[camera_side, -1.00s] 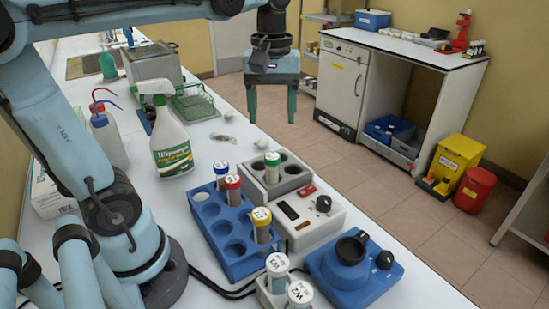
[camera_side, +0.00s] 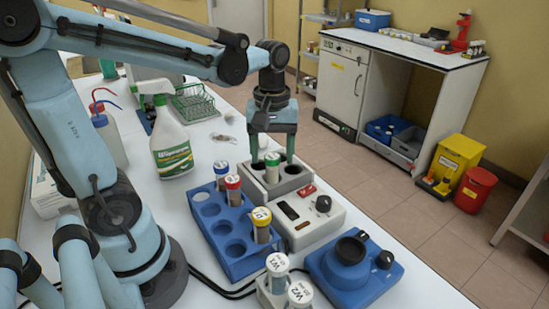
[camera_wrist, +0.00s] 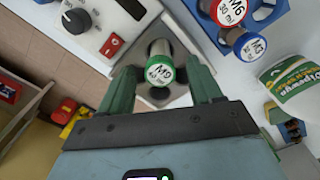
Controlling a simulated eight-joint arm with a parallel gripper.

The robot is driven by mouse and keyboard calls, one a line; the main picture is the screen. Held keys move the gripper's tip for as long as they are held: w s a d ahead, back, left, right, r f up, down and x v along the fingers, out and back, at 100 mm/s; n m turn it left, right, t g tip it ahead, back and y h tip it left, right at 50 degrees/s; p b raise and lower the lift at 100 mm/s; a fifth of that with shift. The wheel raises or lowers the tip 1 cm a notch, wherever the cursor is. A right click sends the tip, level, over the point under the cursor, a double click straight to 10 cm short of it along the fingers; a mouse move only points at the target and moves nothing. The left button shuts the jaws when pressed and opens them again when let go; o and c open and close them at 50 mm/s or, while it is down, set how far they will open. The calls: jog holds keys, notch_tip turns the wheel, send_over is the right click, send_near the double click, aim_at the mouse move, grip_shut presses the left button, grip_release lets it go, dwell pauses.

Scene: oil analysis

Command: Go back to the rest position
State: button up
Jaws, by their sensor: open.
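My gripper (camera_side: 272,157) is open and pointing down over the grey two-tone heating block (camera_side: 262,193). Its two green fingers stand on either side of a green-capped vial (camera_side: 272,166) that sits upright in the block. In the wrist view, the vial (camera_wrist: 160,70), its cap marked M9, shows between the open fingers (camera_wrist: 161,75), with a gap on each side. The lower part of the vial is hidden in the block.
A blue rack (camera_side: 208,226) holds vials with blue, red and yellow caps just left of the block. A blue device (camera_side: 350,278) and two white-capped vials stand in front. A spray bottle (camera_side: 171,140) stands behind at left.

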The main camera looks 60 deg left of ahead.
jog(key=shift+f, duration=1.35)
jog(key=shift+r, duration=0.15)
notch_tip(320, 180, up, 12)
notch_tip(320, 180, down, 12)
jog(key=shift+f, duration=0.1)
notch_tip(320, 180, up, 11)
jog(key=shift+f, duration=0.1)
jog(key=s+d+f, duration=0.3)
jog(key=s+d, duration=0.1)
jog(key=s, duration=0.3)
jog(key=shift+s+d, duration=0.25)
jog(key=shift+s, duration=0.15)
dwell(0.5)
